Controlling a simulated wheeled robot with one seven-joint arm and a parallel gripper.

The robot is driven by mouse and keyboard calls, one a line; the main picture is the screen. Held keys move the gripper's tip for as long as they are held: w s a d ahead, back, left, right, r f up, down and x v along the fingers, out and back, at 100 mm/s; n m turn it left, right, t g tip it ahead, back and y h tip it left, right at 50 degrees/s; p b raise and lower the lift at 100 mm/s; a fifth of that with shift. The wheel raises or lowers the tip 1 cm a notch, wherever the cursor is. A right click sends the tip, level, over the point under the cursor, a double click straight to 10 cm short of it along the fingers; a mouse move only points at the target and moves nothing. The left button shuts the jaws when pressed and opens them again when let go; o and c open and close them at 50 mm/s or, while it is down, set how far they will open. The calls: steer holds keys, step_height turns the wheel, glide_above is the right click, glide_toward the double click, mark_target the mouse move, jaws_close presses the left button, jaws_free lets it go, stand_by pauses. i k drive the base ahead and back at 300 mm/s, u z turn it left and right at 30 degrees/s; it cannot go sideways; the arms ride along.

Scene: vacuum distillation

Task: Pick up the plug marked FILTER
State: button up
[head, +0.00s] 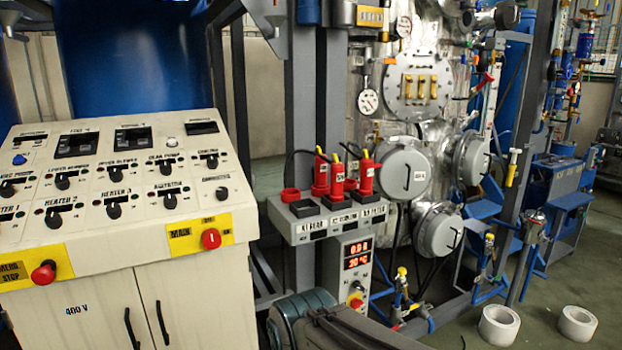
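Three red plugs with yellow tips and black cables stand upright in a row on a light grey socket box: the left plug (320,176), the middle plug (337,180) and the right plug (367,178). The box's front labels (345,223) are small; the rightmost seems to end in FILTER, but I cannot read it surely. No marking is readable on the plugs themselves. My gripper is not in view.
A control desk (100,243) with knobs and red buttons fills the left. A red digital display (357,254) is below the socket box. Silver vessels with round flanges (403,172) stand close behind to the right. Two white rolls (499,326) (577,326) lie on the floor.

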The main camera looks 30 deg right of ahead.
mark_target(367, 167)
steer(key=z, duration=2.3)
steer(key=i, duration=1.65)
steer(key=u, duration=1.2)
